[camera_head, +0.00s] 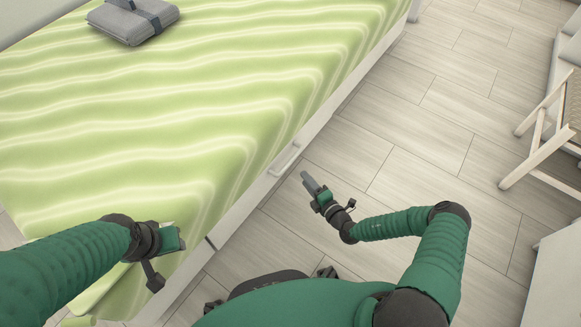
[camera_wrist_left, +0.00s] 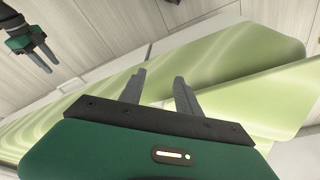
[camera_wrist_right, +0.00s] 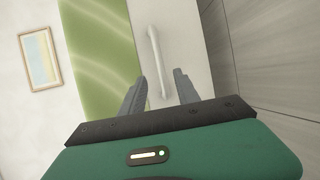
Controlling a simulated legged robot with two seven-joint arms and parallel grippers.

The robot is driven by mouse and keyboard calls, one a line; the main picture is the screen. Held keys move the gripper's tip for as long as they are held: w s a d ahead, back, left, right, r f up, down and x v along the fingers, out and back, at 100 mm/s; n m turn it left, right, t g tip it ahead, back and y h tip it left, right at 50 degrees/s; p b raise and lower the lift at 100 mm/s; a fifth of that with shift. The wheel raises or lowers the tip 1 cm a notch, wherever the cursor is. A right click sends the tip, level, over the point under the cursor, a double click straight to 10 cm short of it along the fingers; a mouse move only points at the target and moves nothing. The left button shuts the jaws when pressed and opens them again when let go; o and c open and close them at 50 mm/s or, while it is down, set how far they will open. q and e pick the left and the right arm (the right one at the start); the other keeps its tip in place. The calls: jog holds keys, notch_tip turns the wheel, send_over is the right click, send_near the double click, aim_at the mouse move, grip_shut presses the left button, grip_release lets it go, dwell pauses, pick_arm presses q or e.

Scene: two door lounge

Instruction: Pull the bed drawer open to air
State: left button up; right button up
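The bed's side panel (camera_head: 250,200) is white and runs below the green bedcover. A pale bar handle (camera_head: 286,160) sits on it and shows clearly in the right wrist view (camera_wrist_right: 158,65). The drawer front looks flush with the bed side. My right gripper (camera_head: 307,179) is beside the handle, over the floor. In the right wrist view its fingers (camera_wrist_right: 160,82) are apart, with the handle ahead between them and nothing held. My left gripper (camera_head: 178,243) is over the bed's near end. In the left wrist view its fingers (camera_wrist_left: 160,78) are apart and empty, facing the green cover.
Folded grey cloth (camera_head: 134,20) lies on the bed's far part. A wooden-framed chair (camera_head: 545,140) stands at the right. The plank floor (camera_head: 400,140) between bed and chair is clear. A framed picture (camera_wrist_right: 41,60) hangs on the wall.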

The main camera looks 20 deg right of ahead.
jog(key=b+x, duration=0.6)
jog(key=x, duration=0.5)
jog(key=shift+w+a+f, duration=0.15)
jog(key=shift+f, duration=0.1)
jog(key=shift+w+a+r, duration=0.1)
jog(key=shift+w, duration=0.15)
grip_shut()
jog(key=shift+s, duration=0.15)
dwell(0.4)
